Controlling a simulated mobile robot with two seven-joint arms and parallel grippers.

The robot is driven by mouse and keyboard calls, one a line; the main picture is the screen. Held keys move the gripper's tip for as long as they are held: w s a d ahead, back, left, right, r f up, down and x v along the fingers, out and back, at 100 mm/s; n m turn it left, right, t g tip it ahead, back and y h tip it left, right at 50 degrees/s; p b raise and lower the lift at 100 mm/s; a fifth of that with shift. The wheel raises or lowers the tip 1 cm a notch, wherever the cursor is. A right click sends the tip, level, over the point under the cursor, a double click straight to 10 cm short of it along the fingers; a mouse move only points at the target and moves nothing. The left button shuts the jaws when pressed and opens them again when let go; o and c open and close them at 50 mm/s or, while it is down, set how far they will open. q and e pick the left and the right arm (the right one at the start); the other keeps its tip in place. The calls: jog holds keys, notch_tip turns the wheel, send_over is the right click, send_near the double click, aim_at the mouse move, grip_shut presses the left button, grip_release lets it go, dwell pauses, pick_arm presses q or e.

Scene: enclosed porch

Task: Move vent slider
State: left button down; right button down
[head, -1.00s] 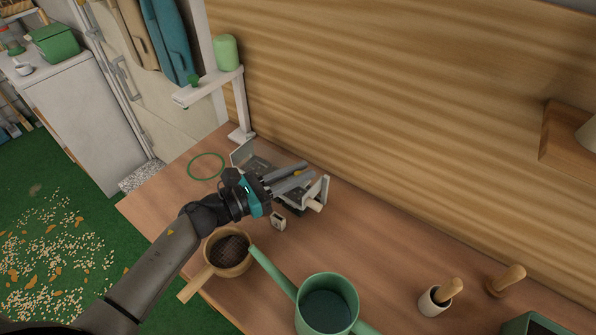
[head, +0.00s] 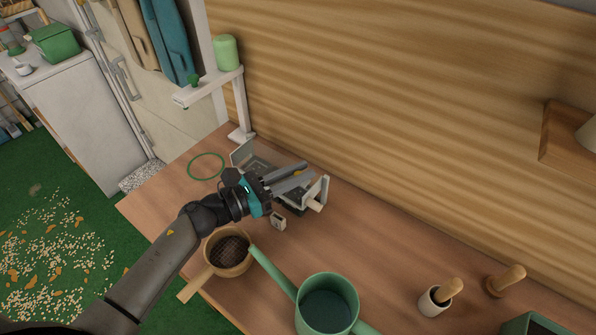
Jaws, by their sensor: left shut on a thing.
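The vent unit (head: 318,196) lies on the wooden bench below the plank wall, with pale upright end plates and a dark slotted middle. A light wooden peg (head: 315,206) sticks out at its near right end. My left gripper (head: 299,173) reaches over the middle of the unit, its grey fingers closed on a small part there, which I take to be the vent slider. A small tan-orange bit shows between the fingers. The fingers and wrist hide most of the slider and slot. My right gripper is not in view.
A small pale block (head: 278,221) lies just in front of the unit. A wooden-handled sieve (head: 229,252) and a green watering can (head: 327,303) stand nearer. A green ring (head: 206,166) lies left. A white shelf stand (head: 240,105) rises behind.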

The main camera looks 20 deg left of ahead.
pick_arm(q)
jog(key=shift+w+a+f+b, duration=0.1)
jog(key=shift+w+a+b, duration=0.1)
jog(key=shift+a+b, duration=0.35)
jog(key=shift+w+a+f+b, duration=0.1)
jog(key=shift+w+a+b, duration=0.1)
jog(key=shift+a+b, duration=0.3)
jog(key=shift+w+a+r, duration=0.1)
jog(key=shift+w+a, duration=0.05)
jog(key=shift+a, duration=0.45)
jog(key=shift+r, duration=0.1)
jog(key=c, duration=0.8)
grip_release()
jog(key=b+v, duration=0.2)
jog(key=v, duration=1.3)
jog(key=shift+a, duration=0.15)
